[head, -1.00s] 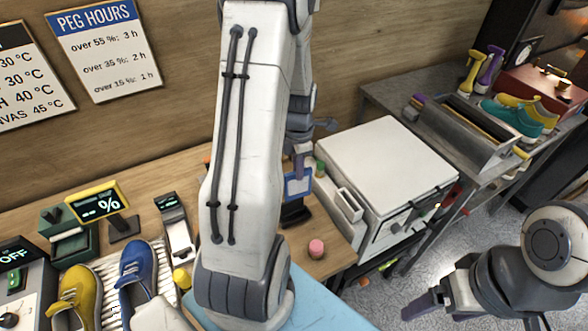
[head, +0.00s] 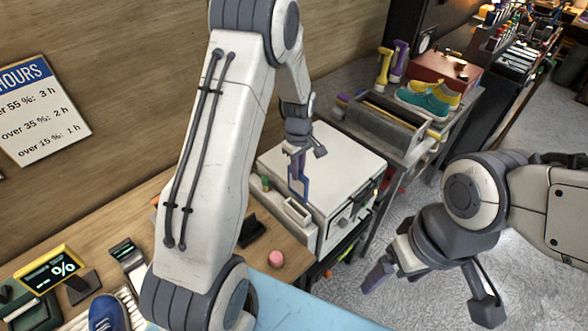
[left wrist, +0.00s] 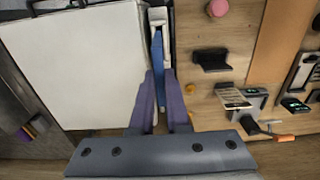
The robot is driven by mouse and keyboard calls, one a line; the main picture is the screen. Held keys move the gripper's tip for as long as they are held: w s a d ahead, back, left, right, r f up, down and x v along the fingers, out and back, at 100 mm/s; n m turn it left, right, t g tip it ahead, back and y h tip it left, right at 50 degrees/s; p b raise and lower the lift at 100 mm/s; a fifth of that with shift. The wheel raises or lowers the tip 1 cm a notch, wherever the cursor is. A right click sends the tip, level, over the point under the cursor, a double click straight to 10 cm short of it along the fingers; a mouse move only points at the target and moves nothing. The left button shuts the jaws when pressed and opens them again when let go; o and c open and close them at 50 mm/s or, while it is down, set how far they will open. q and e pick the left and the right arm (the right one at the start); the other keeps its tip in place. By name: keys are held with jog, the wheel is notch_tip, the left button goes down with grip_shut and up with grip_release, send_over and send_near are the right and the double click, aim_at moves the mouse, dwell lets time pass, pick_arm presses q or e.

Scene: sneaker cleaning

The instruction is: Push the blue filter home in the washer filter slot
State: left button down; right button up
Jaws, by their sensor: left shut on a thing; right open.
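The blue filter (head: 299,183) is a thin blue frame. My left gripper (head: 298,160) is shut on it and holds it upright by its upper end at the left edge of the white washer (head: 345,165). The filter slot (head: 297,209) is a pale-rimmed opening in the washer's left side part, just below the filter. In the left wrist view the filter (left wrist: 158,65) shows edge-on between the purple fingers, in line with the slot housing (left wrist: 158,18). I cannot tell whether its lower end is inside the slot. My right gripper (head: 382,270) is open and empty, over the floor at right.
A pink round item (head: 276,259) and a dark holder (head: 251,230) sit on the wooden bench left of the washer. A grey metal tray (head: 380,125) and sneakers (head: 428,100) stand on the side table behind. A small green item (head: 266,183) is beside the slot.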

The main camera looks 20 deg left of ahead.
pick_arm(q)
jog(key=b, duration=0.4)
send_over(297, 196)
jog(key=shift+w+f, duration=0.2)
jog(key=shift+f, duration=1.25)
jog(key=shift+w+f, duration=0.15)
jog(key=shift+f, duration=1.3)
jog(key=shift+f+b, duration=2.25)
jog(key=shift+f, duration=0.8)
jog(key=c, duration=0.8)
grip_release()
jog(key=shift+r, duration=0.15)
